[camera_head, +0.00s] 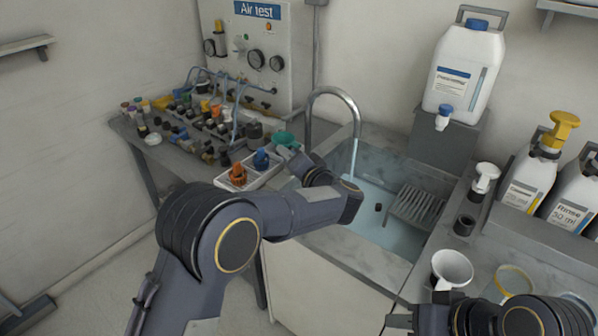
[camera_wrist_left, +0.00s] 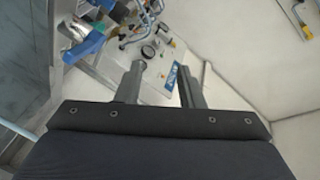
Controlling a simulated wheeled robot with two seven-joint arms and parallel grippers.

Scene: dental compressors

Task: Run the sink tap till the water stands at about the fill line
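The sink tap (camera_head: 333,92) is a tall curved metal spout over the sink (camera_head: 425,180). A thin pale stream (camera_head: 354,158) falls from its mouth. Bluish water (camera_head: 385,232) stands in the basin; I cannot make out a fill line. My left gripper (camera_head: 287,153) is beside the tap's base, near a teal round thing (camera_head: 286,138); the arm hides the tap's lower part. In the left wrist view its fingers (camera_wrist_left: 160,82) are apart with nothing between them. My right gripper (camera_head: 398,318) is low in the head view, near a white cup (camera_head: 452,268); its opening is unclear.
A grey rack (camera_head: 416,206) and a small dark piece (camera_head: 378,207) are in the basin. A white tray (camera_head: 262,174) with orange and blue parts is left of the sink. A white canister (camera_head: 465,72) stands behind; bottles (camera_head: 530,175) and a glass dish (camera_head: 514,280) are at right.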

